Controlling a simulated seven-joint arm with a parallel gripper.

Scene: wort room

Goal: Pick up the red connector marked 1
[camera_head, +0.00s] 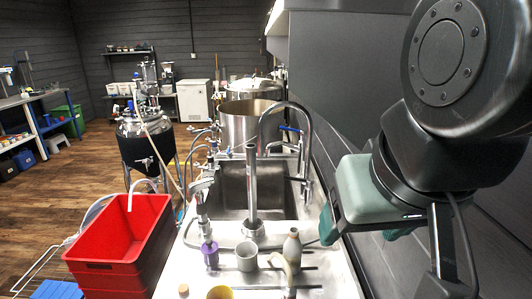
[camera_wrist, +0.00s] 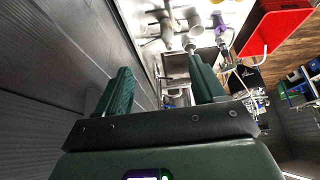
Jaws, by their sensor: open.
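I cannot make out a red connector marked 1 in either view. My gripper (camera_head: 362,232) hangs at the right of the head view, beside the dark wall and right of the sink counter. In the wrist view, its two green fingers stand wide apart, and the gap between them (camera_wrist: 160,65) is empty. A purple-based fitting (camera_head: 210,253) stands on the counter (camera_head: 325,272), left of a grey cup (camera_head: 247,256). A grey bottle-shaped piece (camera_head: 292,246) stands to the right. All of these are apart from my gripper.
A red tub (camera_head: 120,240) stands left of the counter. A tall curved faucet (camera_head: 311,150) and a steel sink (camera_head: 232,190) lie behind the small items. A yellow cup (camera_head: 220,292) and a cork-coloured piece (camera_head: 183,290) are at the front. The dark wall (camera_head: 345,80) is close on the right.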

